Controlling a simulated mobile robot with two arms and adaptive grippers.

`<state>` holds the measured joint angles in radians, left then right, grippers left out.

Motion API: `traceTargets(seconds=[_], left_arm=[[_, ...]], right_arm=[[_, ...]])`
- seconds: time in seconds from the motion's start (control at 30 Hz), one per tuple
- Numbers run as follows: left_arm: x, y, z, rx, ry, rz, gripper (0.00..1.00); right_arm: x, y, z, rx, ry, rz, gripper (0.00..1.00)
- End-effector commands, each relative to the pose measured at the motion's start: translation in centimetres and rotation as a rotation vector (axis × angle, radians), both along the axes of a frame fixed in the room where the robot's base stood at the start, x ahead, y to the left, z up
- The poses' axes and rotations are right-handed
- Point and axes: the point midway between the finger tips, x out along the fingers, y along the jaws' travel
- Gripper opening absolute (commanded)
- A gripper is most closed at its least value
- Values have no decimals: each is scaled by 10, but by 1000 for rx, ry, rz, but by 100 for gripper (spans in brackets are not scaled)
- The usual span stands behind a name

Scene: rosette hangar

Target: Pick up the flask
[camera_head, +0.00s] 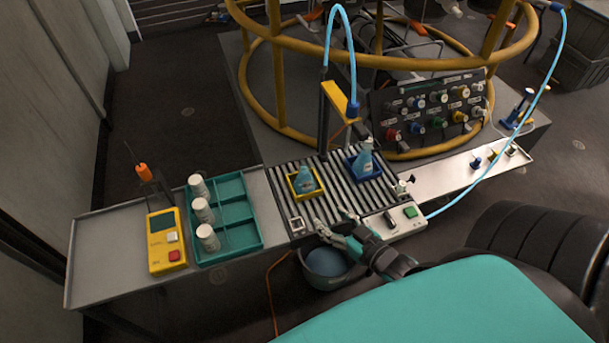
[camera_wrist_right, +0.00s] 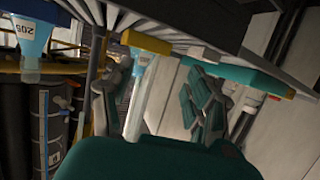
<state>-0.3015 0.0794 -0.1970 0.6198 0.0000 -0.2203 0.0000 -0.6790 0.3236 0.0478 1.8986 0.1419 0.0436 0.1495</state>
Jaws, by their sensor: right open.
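One flask (camera_head: 305,178) with pale blue contents stands in a yellow square holder (camera_head: 318,187) on the roller rack. A second flask (camera_head: 364,158) stands in a blue holder (camera_head: 352,172) to its right. My right gripper (camera_head: 332,219) is open and empty at the front edge of the rack, just in front of the yellow holder and apart from both flasks. In the right wrist view, which is turned over, the yellow holder's flask (camera_wrist_right: 139,98) shows between the open fingers, farther off. The flask labelled 205 (camera_wrist_right: 33,32) is at upper left. My left gripper is out of view.
A teal tray (camera_head: 236,228) with white-capped jars (camera_head: 203,210) and a yellow meter (camera_head: 166,240) stand left of the rack. A yellow post with a blue hose (camera_head: 343,100) rises behind. A control box (camera_head: 405,217) is at right.

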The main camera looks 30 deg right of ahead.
Motion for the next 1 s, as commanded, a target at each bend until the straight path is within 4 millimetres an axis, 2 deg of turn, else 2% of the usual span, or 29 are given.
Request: traceTargets(seconds=[0.03, 0.2, 0.37, 0.47, 0.8, 1.0], left_arm=[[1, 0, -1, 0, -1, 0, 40], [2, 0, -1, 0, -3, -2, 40], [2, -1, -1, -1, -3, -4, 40], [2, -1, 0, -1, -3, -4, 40], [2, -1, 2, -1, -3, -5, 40], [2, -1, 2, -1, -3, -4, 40]], right_arm=[[-2, -12, 6, 4, -67, 1, 56], [-10, -34, 29, 24, -244, 11, 56], [-8, -39, 39, 30, -308, 17, 56], [8, -38, 41, 31, -314, 17, 56], [81, -31, 40, 31, -312, 17, 56], [105, -29, 39, 31, -309, 17, 56]])
